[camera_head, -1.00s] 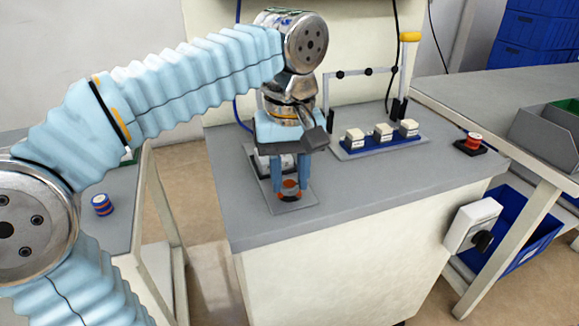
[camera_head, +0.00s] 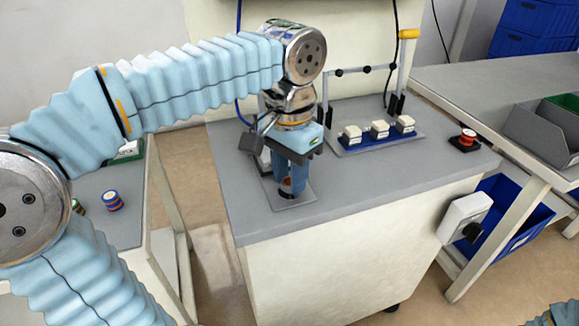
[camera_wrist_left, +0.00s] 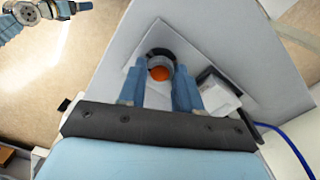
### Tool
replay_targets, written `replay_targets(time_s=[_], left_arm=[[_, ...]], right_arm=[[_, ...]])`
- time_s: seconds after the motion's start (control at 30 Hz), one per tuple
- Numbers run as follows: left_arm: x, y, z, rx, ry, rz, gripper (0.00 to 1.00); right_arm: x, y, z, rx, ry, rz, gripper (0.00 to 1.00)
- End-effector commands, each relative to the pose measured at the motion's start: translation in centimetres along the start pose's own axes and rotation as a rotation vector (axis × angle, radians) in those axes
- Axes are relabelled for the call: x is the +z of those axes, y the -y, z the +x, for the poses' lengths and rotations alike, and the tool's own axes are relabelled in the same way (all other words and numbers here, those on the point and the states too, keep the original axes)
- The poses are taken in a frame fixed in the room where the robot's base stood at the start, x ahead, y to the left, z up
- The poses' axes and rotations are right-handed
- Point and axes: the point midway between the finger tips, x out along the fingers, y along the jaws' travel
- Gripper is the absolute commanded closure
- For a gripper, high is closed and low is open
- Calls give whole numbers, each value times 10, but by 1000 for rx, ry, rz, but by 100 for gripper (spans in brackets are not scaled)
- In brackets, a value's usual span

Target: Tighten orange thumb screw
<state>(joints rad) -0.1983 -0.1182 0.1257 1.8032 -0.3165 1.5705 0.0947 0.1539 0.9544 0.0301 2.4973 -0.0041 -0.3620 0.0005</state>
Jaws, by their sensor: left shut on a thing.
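The orange thumb screw (camera_wrist_left: 159,73) shows in the left wrist view as a round orange top inside a dark ring on a grey plate (camera_wrist_left: 205,65). My left gripper (camera_head: 291,188) points down over the same plate (camera_head: 296,204) near the bench's front left corner. Its two blue fingers stand on either side of the screw, shut on it. In the head view the fingers hide most of the screw, and only a bit of orange shows between them.
A blue rack (camera_head: 375,138) with several white blocks stands to the right of my left gripper. A red spool (camera_head: 467,137) sits further right on the bench. A striped spool (camera_head: 113,201) stands on the left table. The front middle of the bench is clear.

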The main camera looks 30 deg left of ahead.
Motion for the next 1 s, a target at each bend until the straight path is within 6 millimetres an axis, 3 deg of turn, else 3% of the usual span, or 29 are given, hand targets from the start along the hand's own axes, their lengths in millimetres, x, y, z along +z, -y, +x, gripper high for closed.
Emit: replay_targets(time_s=[0.4, 0.97, 1.0], left_arm=[[0, 0, 0, 1, 1, 200, 97], [0, 0, 0, 0, 0, 230, 97], [0, 0, 0, 0, 0, 230, 64]], right_arm=[[0, 3, -8, -1, 1, -1, 11], [0, 4, -8, -1, 1, -1, 11], [0, 4, -8, -1, 1, -1, 11]])
